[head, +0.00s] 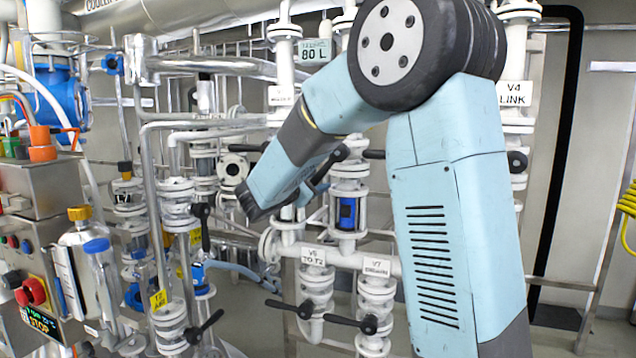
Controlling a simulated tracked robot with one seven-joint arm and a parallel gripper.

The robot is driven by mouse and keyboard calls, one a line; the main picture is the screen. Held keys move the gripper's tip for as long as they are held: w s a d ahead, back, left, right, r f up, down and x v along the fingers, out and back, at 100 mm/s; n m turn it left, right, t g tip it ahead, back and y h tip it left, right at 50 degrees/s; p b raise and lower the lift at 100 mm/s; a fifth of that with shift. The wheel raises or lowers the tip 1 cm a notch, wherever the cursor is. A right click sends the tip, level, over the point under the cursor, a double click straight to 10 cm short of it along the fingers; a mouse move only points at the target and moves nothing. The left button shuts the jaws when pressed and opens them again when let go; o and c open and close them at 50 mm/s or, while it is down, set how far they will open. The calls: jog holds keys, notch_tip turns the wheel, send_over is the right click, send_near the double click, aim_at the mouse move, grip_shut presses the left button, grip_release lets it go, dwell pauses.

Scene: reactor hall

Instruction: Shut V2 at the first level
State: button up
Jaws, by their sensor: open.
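I cannot read a V2 label in the head view, so I cannot tell which valve is V2. Several pipe valves with black levers stand in the middle, and my arm hides part of them. My gripper (313,188) is at the end of the bent light-blue arm, among the upper middle valves and largely hidden behind the wrist. A black lever (332,163) slants close beside it; I cannot tell whether they touch. A level display (314,53) reads 80 L.
Valves labelled V6 (313,257) and V7 (376,267) stand below, their levers sticking out left. The V4 LINK label (513,94) is at right, partly behind my arm. A control box (38,240) with a red stop button and a bottle (85,265) stand at left.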

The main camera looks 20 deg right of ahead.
jog(key=shift+c, duration=0.3)
grip_shut()
jog(key=shift+w+a+r+m+y, duration=0.2)
jog(key=shift+w+a+r+m, duration=0.15)
jog(key=shift+r+m, duration=0.35)
jog(key=shift+w+a+r+m+y, duration=0.25)
jog(key=shift+a+r+m, duration=0.15)
jog(key=shift+m, duration=0.5)
jog(key=shift+o, duration=0.3)
grip_release()
